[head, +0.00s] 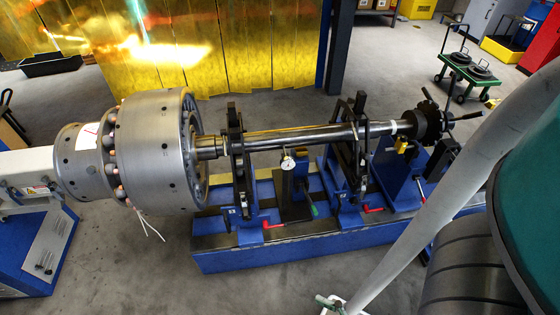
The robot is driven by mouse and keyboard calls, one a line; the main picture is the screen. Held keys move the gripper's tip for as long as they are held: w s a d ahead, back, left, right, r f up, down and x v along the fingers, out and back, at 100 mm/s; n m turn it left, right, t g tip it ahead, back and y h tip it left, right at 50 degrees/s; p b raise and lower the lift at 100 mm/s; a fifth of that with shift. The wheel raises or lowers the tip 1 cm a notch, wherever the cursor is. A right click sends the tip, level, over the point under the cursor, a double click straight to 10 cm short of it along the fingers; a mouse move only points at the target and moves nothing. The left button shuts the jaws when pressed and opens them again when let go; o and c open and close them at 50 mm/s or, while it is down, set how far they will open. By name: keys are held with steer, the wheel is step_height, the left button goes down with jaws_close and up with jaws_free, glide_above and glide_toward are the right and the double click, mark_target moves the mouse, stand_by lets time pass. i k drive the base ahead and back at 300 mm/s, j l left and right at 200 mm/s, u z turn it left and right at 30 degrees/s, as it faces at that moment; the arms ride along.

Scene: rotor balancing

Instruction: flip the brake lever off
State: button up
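A long steel shaft (310,136) lies level across two dark roller stands above a blue bed (290,249). A large grey drum (158,155) is on its left end and a dark hub with several spokes (430,122) on its right end. Several levers show: two with red handles (273,226) (374,209) low on the stands, and one with a green handle (313,210) near the middle. A small yellow part (402,146) sits by the right end of the shaft. I cannot tell which of these is the brake lever or its position. My gripper is not in view.
A dial gauge (288,162) stands under the shaft. A pale slanted pole (452,185) and a large teal rounded body (530,200) block the right foreground. A green cart (468,72) stands at the back right.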

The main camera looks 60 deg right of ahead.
mark_target(415, 177)
steer(key=z, duration=2.5)
steer(key=j+u, duration=0.1)
steer(key=j, duration=0.25)
steer(key=i+j+u, duration=0.1)
steer(key=j, duration=0.25)
